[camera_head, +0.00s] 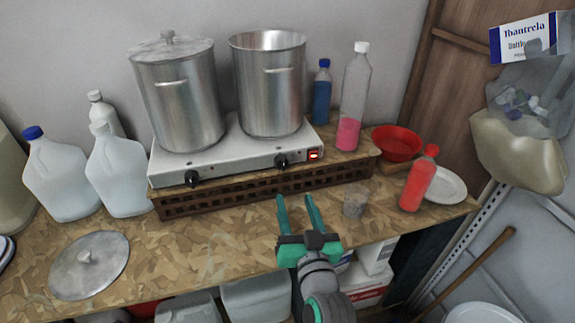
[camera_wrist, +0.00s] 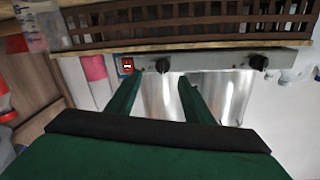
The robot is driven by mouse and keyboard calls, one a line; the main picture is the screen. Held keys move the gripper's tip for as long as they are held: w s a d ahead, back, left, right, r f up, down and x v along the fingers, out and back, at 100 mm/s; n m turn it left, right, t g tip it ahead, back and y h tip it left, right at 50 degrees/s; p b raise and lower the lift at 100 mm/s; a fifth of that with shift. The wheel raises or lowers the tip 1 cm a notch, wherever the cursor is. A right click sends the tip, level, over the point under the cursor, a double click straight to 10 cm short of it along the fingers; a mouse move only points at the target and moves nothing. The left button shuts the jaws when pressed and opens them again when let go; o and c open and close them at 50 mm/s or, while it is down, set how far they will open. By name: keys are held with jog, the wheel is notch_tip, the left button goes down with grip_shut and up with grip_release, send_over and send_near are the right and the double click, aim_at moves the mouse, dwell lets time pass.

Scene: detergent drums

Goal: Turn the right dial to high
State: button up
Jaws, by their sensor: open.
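The hot plate (camera_head: 235,155) is a white two-burner unit on a brown slatted crate. Its right dial (camera_head: 282,162) is a black knob on the front, just left of a lit red switch (camera_head: 314,155). The left dial (camera_head: 192,178) is a similar black knob. My gripper (camera_head: 296,200) is open and empty, with teal fingers, in front of and below the right dial, apart from it. In the wrist view, which is upside down, the right dial (camera_wrist: 163,65) appears between my fingertips (camera_wrist: 158,80); the left dial (camera_wrist: 258,62) is further right. The dial's exact setting is too small to read.
Two steel pots, one lidded (camera_head: 175,95) and one open (camera_head: 270,85), stand on the hot plate. The slatted crate (camera_head: 235,192) is below it. A clear cup (camera_head: 356,201) and a red bottle (camera_head: 418,180) stand to my gripper's right.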

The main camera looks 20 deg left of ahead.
aim_at(283, 168)
jog(key=shift+n, duration=0.3)
jog(key=x, duration=0.3)
jog(key=r+x, duration=0.1)
jog(key=x, duration=0.6)
jog(key=shift+w+a+r, duration=0.1)
jog(key=shift+a+r, duration=0.05)
jog(key=shift+a, duration=0.35)
jog(key=shift+w+a, duration=0.15)
jog(key=shift+w, duration=0.4)
jog(key=shift+c, duration=0.6)
jog(key=c, duration=0.9)
